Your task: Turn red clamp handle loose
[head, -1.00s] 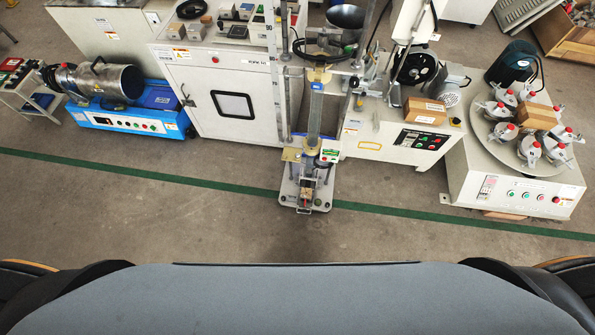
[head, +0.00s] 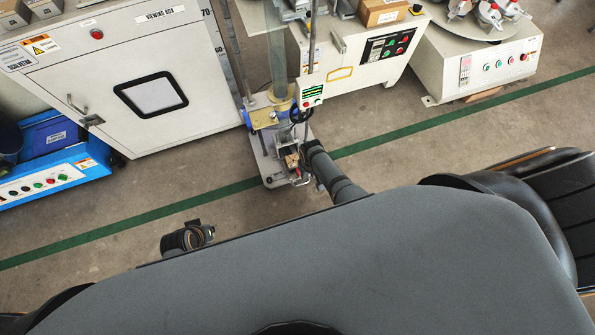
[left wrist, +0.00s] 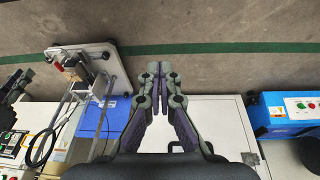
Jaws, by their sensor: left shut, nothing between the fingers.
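The red clamp handle (left wrist: 58,67) shows small at the upper left in the left wrist view, on a clamp at the end of the tester's white base plate (left wrist: 97,62). In the head view the clamp (head: 293,162) sits at the plate's near end, and its handle is hard to make out. My left gripper (left wrist: 161,70) is shut and empty, to the right of the plate and apart from the handle.
A white viewing box cabinet (head: 110,60) stands left of the tester, with a blue machine (head: 50,178) farther left. A white control machine (head: 345,62) and a turntable machine (head: 490,65) stand to the right. The floor by the green line (head: 120,228) is clear.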

